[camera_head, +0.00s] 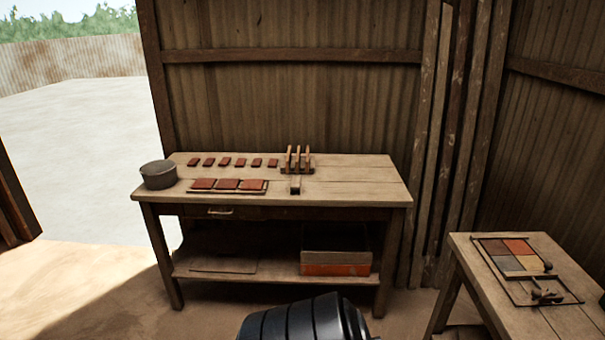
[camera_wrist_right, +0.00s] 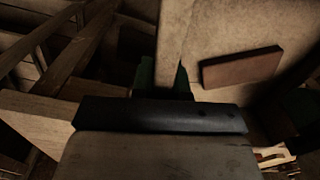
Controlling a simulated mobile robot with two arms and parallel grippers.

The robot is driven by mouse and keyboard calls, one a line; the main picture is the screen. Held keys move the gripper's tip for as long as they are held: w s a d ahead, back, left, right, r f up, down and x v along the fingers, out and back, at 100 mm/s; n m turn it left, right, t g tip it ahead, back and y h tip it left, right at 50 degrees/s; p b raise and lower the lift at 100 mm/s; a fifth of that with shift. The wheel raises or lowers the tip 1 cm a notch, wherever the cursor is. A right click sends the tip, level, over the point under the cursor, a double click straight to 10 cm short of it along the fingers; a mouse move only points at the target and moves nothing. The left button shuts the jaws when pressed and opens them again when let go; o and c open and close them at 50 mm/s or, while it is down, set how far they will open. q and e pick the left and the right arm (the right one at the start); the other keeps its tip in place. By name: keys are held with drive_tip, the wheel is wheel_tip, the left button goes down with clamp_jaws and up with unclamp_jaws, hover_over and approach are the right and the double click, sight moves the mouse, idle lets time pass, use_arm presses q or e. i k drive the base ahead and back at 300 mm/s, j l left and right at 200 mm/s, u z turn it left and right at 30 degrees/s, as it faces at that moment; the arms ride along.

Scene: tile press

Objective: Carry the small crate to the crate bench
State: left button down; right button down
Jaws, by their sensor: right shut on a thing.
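In the right wrist view my right gripper (camera_wrist_right: 165,77) is shut on the upright edge of a pale wooden thing, which I take to be the small crate (camera_wrist_right: 172,38). A flat red-brown tile (camera_wrist_right: 240,67) lies on the pale surface to the right of that edge. Most of the crate is outside the picture or in shadow. The head view shows neither gripper nor the held crate. Which surface is the crate bench cannot be told for sure.
A wooden workbench (camera_head: 350,190) stands at the back wall, with tiles, a dark bowl (camera_head: 158,175) and a wooden rack (camera_head: 297,160) on top. An orange-and-grey box (camera_head: 336,269) sits on its lower shelf. A second bench (camera_head: 480,262) at right bears a tile frame (camera_head: 540,293). Open floor lies left.

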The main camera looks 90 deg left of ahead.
sight(347, 184)
drive_tip(key=j+u, duration=0.1)
drive_tip(key=u, duration=2.35)
drive_tip(key=i, duration=1)
drive_tip(key=i+l+u, duration=0.1)
drive_tip(key=i, duration=0.95)
